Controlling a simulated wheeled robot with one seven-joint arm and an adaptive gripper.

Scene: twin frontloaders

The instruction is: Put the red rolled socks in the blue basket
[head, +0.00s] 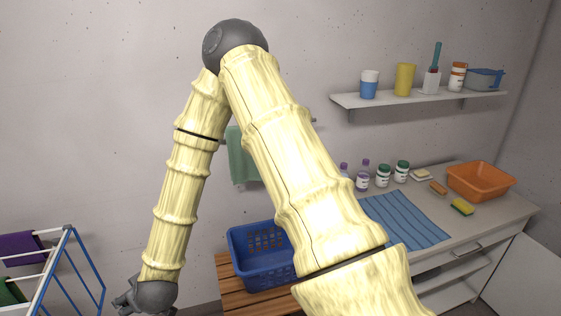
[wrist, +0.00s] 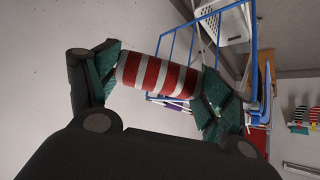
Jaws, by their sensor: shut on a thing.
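My gripper (wrist: 155,82) is shut on the red rolled socks (wrist: 154,74), a roll with red and white stripes held crosswise between the two green-padded fingers in the wrist view. In the head view, my gripper (head: 130,303) is partly cut off at the bottom edge, and the socks do not show there. The blue basket (head: 240,249) stands on a wooden slatted bench, to the right of my gripper in the head view. My arm hides its right part. The part of its inside that shows looks empty.
A drying rack (head: 80,262) with cloths stands at the left. The wooden bench (head: 228,284) adjoins a counter with a blue striped mat (head: 405,222), bottles, a sponge (head: 462,206) and an orange tub (head: 481,182). A shelf (head: 418,98) with cups hangs above.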

